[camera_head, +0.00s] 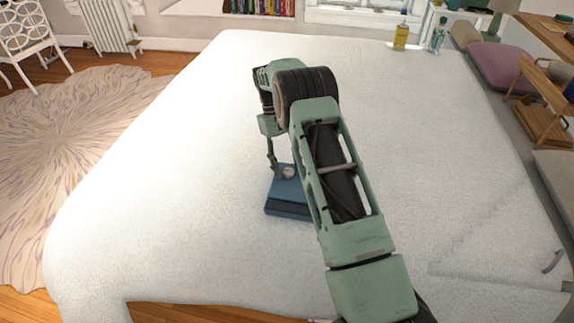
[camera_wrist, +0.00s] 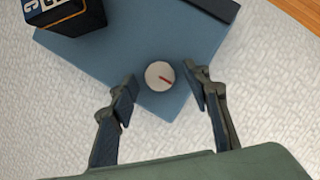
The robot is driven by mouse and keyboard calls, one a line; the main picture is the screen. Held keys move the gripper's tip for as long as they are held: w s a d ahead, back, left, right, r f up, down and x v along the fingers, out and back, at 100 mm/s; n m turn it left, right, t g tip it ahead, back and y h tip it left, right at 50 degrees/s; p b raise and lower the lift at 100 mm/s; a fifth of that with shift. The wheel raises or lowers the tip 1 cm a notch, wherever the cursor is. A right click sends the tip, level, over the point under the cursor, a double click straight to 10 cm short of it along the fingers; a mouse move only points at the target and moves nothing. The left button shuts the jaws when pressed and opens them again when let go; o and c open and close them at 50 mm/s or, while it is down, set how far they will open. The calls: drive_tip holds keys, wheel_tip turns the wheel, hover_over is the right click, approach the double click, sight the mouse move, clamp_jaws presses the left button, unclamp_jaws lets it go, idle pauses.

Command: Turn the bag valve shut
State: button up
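The valve appears as a small round white knob (camera_wrist: 155,72) with a red line across part of its face, on a flat blue base (camera_wrist: 135,50). In the wrist view the red line points to the lower right. In the head view the blue base (camera_head: 287,197) lies on the white bed, partly hidden by my arm; the pale knob (camera_head: 288,172) shows near my fingers. My gripper (camera_wrist: 159,77) is open, with one finger on each side of the knob and a visible gap to each. Whether the fingertips are down at knob height is unclear.
A dark box (camera_wrist: 62,15) with yellow trim and white lettering stands on the base's upper-left part in the wrist view. A yellow bottle (camera_head: 400,38) and a clear bottle (camera_head: 437,40) stand at the far right edge. The bed around the base is mostly clear.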

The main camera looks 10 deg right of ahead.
drive_tip(key=shift+r, duration=0.1)
drive_tip(key=v, duration=0.7)
drive_tip(key=shift+w+r, duration=0.1)
drive_tip(key=shift+r, duration=0.05)
idle(0.3)
